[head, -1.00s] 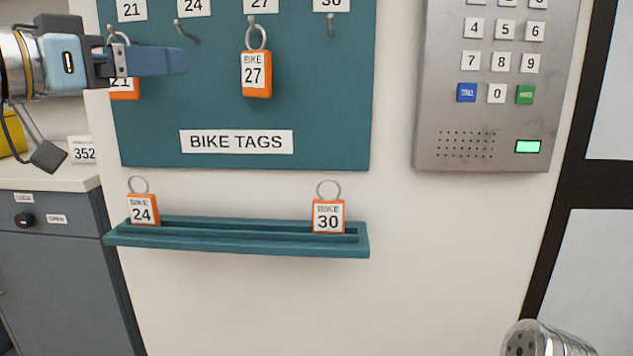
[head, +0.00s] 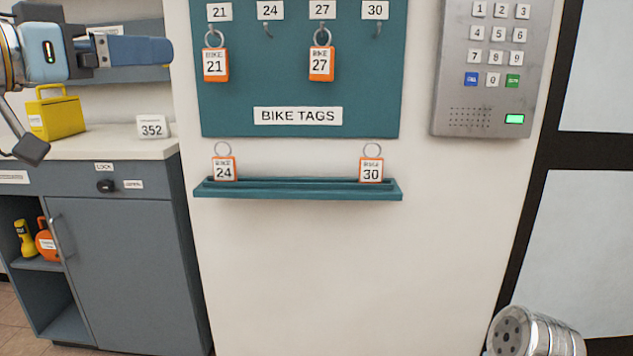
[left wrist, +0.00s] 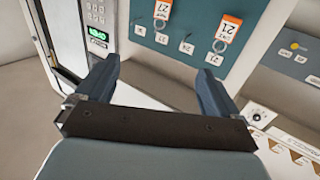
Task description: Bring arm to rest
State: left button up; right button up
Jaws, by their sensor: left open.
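My left gripper (head: 125,50) is at the upper left of the head view, in front of the grey cabinet area and left of the bike tag board (head: 300,95). In the left wrist view its two blue fingers (left wrist: 165,90) stand wide apart with nothing between them. Orange tags 21 (head: 215,65) and 27 (head: 321,64) hang on the board's hooks. Tags 24 (head: 223,171) and 30 (head: 371,171) stand on the teal ledge (head: 300,193) below. At the lower right of the head view is a rounded metal part of my right arm; its gripper does not show.
A grey keypad panel (head: 490,120) is on the wall at the right. The wall below the ledge is clear.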

pick_arm(q)
jog(key=w+d+f+n+g+y, duration=0.1)
jog(key=w+d+f+g+y, duration=0.15)
jog(key=w+f, duration=0.7)
jog(key=w+d+f+n+g+y, duration=0.1)
jog(key=w+d+f+n, duration=0.15)
jog(key=w+f, duration=0.65)
jog(key=s+d+f+n+g+y, duration=0.1)
jog(key=d+f+g, duration=0.1)
jog(key=f, duration=1.8)
jog(key=d+f+n+g+y, duration=0.1)
jog(key=f+g, duration=0.2)
jog(key=f, duration=1.6)
jog(key=s+d+f+n+g, duration=0.1)
jog(key=s+f+g, duration=0.1)
jog(key=s+f, duration=0.75)
jog(key=s+f+n+g, duration=0.1)
jog(key=s+f+g, duration=0.1)
jog(key=s+f, duration=0.8)
jog(key=s+d+f+g, duration=0.1)
jog(key=s+f+g, duration=0.1)
jog(key=s+f, duration=0.7)
jog(key=shift+d+n, duration=0.15)
jog(key=shift+n, duration=0.2)
